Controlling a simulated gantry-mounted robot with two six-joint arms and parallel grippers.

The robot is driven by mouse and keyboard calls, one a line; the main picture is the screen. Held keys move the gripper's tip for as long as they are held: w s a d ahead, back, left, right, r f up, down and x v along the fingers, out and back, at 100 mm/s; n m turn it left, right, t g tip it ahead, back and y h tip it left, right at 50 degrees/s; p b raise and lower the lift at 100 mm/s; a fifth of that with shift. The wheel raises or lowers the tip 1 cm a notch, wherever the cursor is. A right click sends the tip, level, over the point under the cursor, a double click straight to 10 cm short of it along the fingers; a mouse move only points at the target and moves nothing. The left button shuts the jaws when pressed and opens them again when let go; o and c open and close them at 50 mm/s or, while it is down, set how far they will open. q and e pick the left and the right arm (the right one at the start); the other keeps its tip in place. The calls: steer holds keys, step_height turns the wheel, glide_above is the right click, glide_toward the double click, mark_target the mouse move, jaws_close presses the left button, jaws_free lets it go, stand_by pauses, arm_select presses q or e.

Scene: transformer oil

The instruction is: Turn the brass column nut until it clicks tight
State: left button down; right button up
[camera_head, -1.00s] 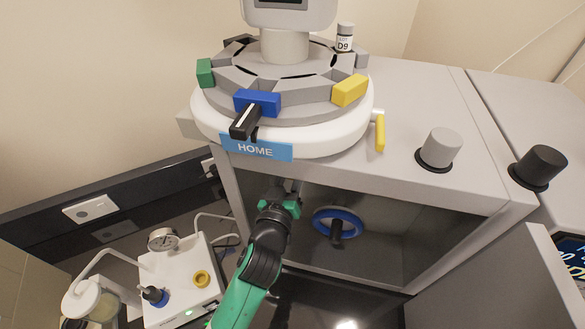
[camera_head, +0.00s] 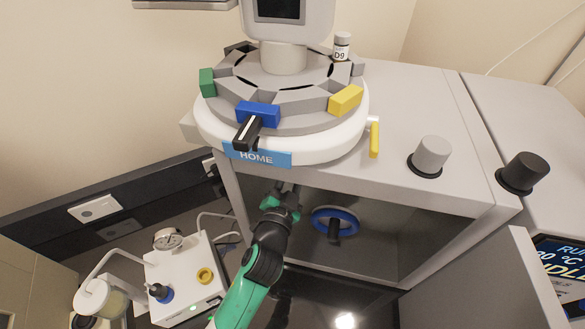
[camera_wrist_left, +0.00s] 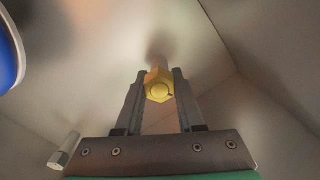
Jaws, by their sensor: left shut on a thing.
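The brass column nut (camera_wrist_left: 159,88) is a yellow hex nut on a pale stub at the chamber's inner surface. In the left wrist view my left gripper (camera_wrist_left: 159,92) has one finger on each side of it and is shut on it. In the head view the same gripper (camera_head: 288,188) is inside the dark oven chamber, under the HOME label, and the nut cannot be made out there. How tight the nut is cannot be told. My right gripper is in neither view.
A blue-rimmed wheel (camera_head: 335,222) is in the chamber right of my gripper. The carousel (camera_head: 290,105) with coloured blocks and a D9 vial (camera_head: 342,46) sits above on the oven top. A white pump box (camera_head: 186,278) stands at lower left.

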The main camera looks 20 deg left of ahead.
arm_select(q)
steer(key=m+p, duration=0.1)
steer(key=m, duration=0.3)
steer(key=shift+m+p, duration=0.3)
steer(key=shift+m, duration=0.1)
stand_by(0.4)
steer(key=c, duration=0.5)
jaws_free()
steer(key=s, duration=0.3)
steer(key=s+d, duration=0.1)
steer(key=s, duration=0.3)
steer(key=s+d, duration=0.1)
steer(key=s, duration=0.3)
steer(key=shift+s+f, duration=0.1)
steer(key=shift+s, duration=0.15)
